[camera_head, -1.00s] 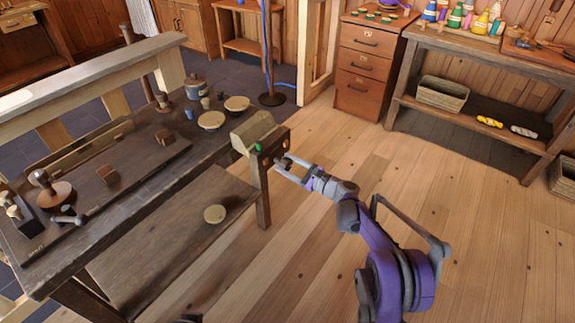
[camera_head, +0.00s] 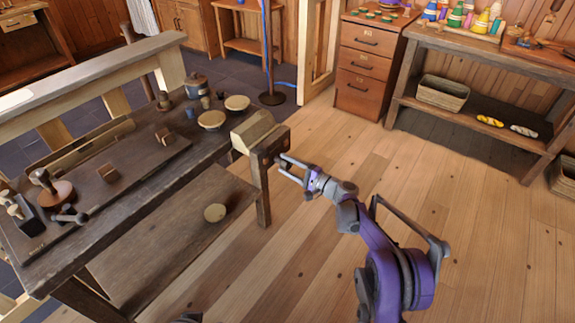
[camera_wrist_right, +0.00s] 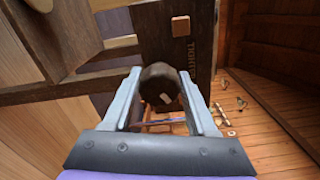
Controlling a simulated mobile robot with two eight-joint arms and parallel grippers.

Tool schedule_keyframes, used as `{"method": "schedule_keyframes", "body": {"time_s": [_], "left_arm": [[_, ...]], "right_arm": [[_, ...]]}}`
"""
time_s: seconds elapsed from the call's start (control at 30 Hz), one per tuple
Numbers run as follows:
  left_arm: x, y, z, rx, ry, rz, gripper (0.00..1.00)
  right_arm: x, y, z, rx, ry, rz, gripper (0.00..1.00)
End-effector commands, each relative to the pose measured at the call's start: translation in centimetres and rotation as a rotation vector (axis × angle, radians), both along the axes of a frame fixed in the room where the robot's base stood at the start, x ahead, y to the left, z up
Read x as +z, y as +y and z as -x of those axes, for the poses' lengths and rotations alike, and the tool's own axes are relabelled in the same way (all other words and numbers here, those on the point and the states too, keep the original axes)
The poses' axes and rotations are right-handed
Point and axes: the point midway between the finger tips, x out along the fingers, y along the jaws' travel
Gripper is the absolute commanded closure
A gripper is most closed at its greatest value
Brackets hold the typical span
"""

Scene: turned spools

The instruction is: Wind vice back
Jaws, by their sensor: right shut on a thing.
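In the right wrist view the dark jaw face (camera_wrist_right: 205,45) carries lettering that seems to read "TIGHT" and a small square wooden peg (camera_wrist_right: 180,26). My right gripper (camera_head: 284,163) reaches the jaw from the right. Its fingers are shut on the vice's dark round handle (camera_wrist_right: 160,86), which sits between them in the wrist view. The fingers hide most of the handle in the head view.
The workbench (camera_head: 130,205) holds pots, a tool board and small wooden blocks. A drawer cabinet (camera_head: 365,65) and shelf table (camera_head: 480,50) stand at the back. The floor right of the bench is open.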

Motion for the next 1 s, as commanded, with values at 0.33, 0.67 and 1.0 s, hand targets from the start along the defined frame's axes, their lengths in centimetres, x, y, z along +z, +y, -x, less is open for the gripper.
{"method": "schedule_keyframes", "body": {"time_s": [0.33,0.67,1.0], "left_arm": [[0.3,0.0,0.0,0.0,-0.001,0.0,0.5],[0.7,0.0,0.1,0.0,-0.002,0.0,0.5],[1.2,0.0,0.2,0.0,-0.003,0.0,0.5]], "right_arm": [[0.1,0.1,-0.1,-0.003,-0.266,0.19,0.98],[0.0,0.2,-0.1,-0.003,-0.52,0.373,0.98],[-0.2,0.2,-0.2,-0.002,-0.781,0.563,0.98]]}}
